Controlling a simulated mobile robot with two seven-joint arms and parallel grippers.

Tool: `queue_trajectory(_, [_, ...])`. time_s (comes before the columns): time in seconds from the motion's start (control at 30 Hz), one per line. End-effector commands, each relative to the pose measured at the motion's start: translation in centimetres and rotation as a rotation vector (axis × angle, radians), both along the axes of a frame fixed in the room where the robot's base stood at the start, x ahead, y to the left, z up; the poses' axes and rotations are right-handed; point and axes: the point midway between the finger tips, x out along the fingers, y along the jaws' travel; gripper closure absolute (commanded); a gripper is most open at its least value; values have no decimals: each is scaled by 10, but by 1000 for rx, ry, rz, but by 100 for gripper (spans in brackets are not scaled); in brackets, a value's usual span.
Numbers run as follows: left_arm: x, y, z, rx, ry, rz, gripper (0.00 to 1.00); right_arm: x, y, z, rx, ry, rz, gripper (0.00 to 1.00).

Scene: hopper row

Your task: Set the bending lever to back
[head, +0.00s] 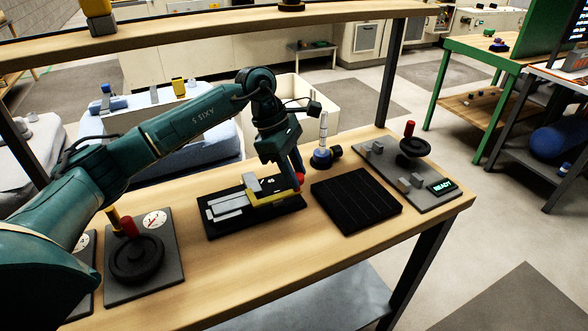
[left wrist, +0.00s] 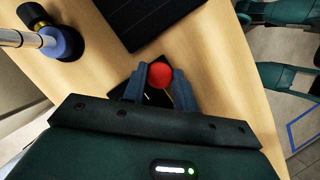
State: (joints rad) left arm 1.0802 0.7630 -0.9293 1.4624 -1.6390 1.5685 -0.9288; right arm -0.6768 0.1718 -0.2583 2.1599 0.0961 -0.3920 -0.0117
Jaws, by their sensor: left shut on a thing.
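The bending device (head: 235,222) lies on the wooden bench, a black base with silver blocks, a yellow bar (head: 272,199) and a small marking that looks like 45. The bending lever's red knob (head: 300,181) shows at the device's right end. The knob also shows in the left wrist view (left wrist: 159,75), between the fingertips. My left gripper (head: 296,172) reaches down from above and is shut on the knob; its blue-grey fingers (left wrist: 156,88) flank it. The lever's shaft is mostly hidden by the gripper. My right gripper is not in view.
A black ribbed mat (head: 356,201) lies right of the device. A blue-based post (head: 322,155) stands behind. A grey panel (head: 430,192) with a READY display is at the right. A handwheel (head: 136,259) is at the left. The front bench strip is clear.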

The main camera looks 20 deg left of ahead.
Motion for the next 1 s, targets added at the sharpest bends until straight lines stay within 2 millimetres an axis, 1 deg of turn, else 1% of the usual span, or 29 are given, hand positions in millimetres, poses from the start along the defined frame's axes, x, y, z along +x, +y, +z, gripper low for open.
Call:
queue_trajectory(0.07, [-1,-1,1,-3,0,-7,100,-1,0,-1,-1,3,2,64])
queue_trajectory(0.1, [-1,-2,1,-2,0,-7,69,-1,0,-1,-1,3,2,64])
queue_trajectory(0.33, [-1,-1,0,-1,2,-4,51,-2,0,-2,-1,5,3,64])
queue_trajectory(0.6, [0,0,1,-1,1,-2,51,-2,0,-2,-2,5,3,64])
queue_trajectory(0.67, [0,2,5,0,1,-1,51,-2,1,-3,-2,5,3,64])
queue_trajectory(0.77, [0,6,17,-1,-2,-1,51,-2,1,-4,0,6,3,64])
queue_trajectory(0.93, [-1,22,51,-2,-4,-1,51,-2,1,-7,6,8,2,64])
queue_trajectory(0.97, [-2,32,45,1,3,4,51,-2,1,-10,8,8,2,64])
queue_trajectory(1.0, [-3,44,44,1,2,6,51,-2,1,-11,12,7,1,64])
